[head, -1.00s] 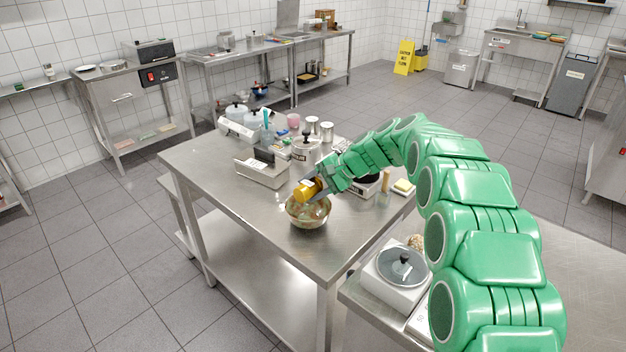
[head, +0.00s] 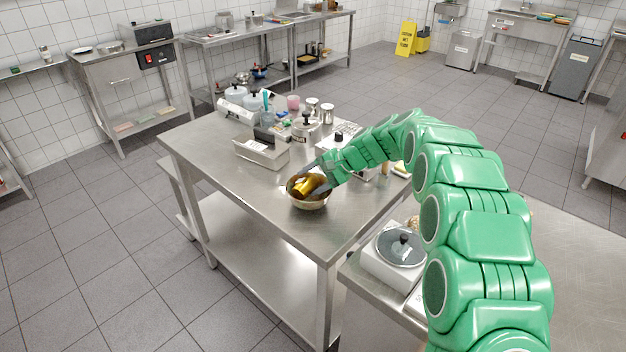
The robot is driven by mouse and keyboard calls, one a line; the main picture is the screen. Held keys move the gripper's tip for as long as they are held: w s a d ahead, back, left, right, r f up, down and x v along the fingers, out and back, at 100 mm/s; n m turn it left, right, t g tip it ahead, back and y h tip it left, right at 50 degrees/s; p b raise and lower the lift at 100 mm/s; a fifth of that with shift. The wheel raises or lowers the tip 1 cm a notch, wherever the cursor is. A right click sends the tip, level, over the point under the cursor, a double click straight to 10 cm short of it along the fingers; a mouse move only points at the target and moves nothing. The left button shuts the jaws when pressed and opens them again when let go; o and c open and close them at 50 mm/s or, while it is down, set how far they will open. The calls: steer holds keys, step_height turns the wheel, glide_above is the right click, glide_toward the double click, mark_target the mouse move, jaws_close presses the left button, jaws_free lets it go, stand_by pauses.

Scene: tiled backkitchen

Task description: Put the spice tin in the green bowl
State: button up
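The spice tin (head: 303,186), a yellow-gold cylinder, lies tilted inside the bowl. The bowl (head: 311,205) is small, round and shiny, with a greenish-tan tint, and stands near the front edge of the steel table. My gripper (head: 312,179) reaches in from the right, at the bowl's rim. Its two dark fingers are spread apart, one above the tin towards the back and one low over the bowl's right side. The tin appears free between them. The underside of the tin is hidden in the bowl.
A metal tray (head: 262,152) stands behind the bowl to the left. Lidded containers, canisters and a scale crowd the back of the table. The table top (head: 215,160) is bare at the left. A white appliance with a round dark lid (head: 400,247) stands on the nearer counter.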

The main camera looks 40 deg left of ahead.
mark_target(313, 178)
steer(key=shift+o, duration=1.3)
steer(key=shift+r, duration=3.5)
